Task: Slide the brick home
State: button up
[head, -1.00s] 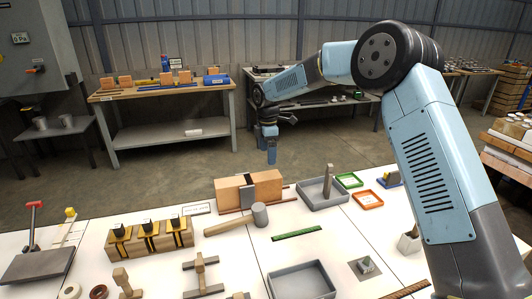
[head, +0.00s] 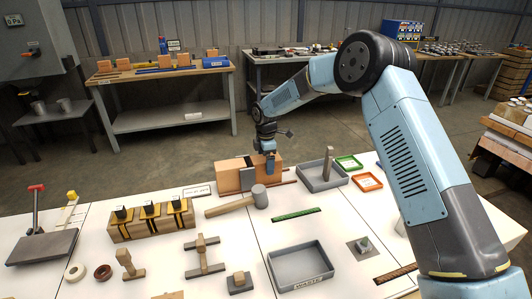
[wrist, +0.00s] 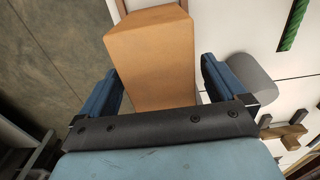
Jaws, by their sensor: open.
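The brick (wrist: 150,60) is a tan-orange block lying between the two fingers of my gripper (wrist: 163,85) in the wrist view. A gap shows beside the left finger and a small one at the right, so the fingers straddle it without visible grip. The brick's far side is hidden.
A mallet (head: 259,196) lies just in front of the brick; its grey head also shows in the wrist view (wrist: 250,76). A grey tray (head: 323,178) stands to the right. A striped wooden block (head: 150,223) is at the left, and a waste tray (head: 301,268) is in front.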

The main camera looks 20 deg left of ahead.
aim_at(260, 165)
jog(key=shift+f, duration=1.05)
jog(key=shift+c, duration=0.2)
jog(key=c, duration=1.4)
jog(key=shift+o, duration=0.2)
jog(key=shift+s+a, duration=0.75)
jog(key=shift+a, duration=0.25)
jog(key=o, duration=1.4)
jog(key=shift+o, duration=0.2)
jog(key=shift+r, duration=0.15)
